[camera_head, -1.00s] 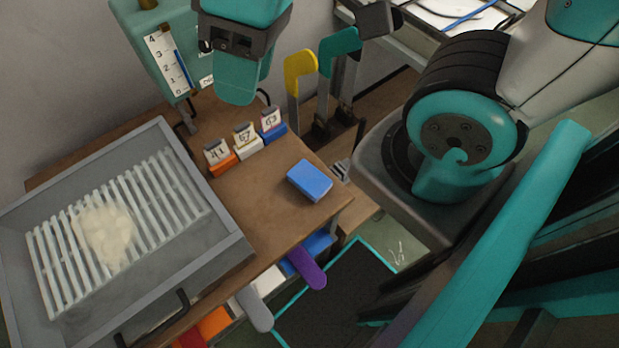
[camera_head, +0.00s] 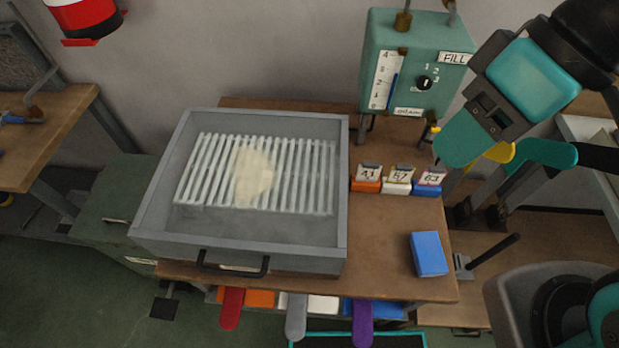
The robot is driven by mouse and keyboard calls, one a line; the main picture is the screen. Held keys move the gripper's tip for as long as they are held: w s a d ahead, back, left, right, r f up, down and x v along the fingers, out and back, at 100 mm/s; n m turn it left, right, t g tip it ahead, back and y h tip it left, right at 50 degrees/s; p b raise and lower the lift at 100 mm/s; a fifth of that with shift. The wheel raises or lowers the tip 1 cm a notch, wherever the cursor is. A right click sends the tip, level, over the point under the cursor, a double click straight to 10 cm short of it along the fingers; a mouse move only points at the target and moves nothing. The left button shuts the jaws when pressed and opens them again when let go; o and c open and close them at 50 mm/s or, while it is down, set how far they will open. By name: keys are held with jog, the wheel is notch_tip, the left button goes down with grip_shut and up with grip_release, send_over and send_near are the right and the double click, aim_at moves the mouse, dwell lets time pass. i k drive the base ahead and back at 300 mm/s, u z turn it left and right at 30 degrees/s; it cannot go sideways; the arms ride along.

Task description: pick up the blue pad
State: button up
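The blue pad (camera_head: 429,254) is a small rectangular block lying flat on the right part of the brown wooden bench (camera_head: 385,270), near its right edge. Nothing touches it from above. My gripper (camera_head: 464,142) is at the upper right, above and behind the pad in the picture, and apart from it. Its dark body has teal parts, and one broad teal finger shows. I see nothing held.
A grey tray (camera_head: 340,225) with white slats and a pale heap fills the bench's left. Orange, white and blue tag holders (camera_head: 397,187) stand behind the pad. A teal FILL box (camera_head: 415,70) stands at the back. Red, grey and purple tabs (camera_head: 362,325) hang in front.

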aim_at(428, 258)
jog(key=k, duration=1.25)
jog(key=z, duration=0.2)
jog(key=i, duration=0.75)
jog(key=u, duration=0.05)
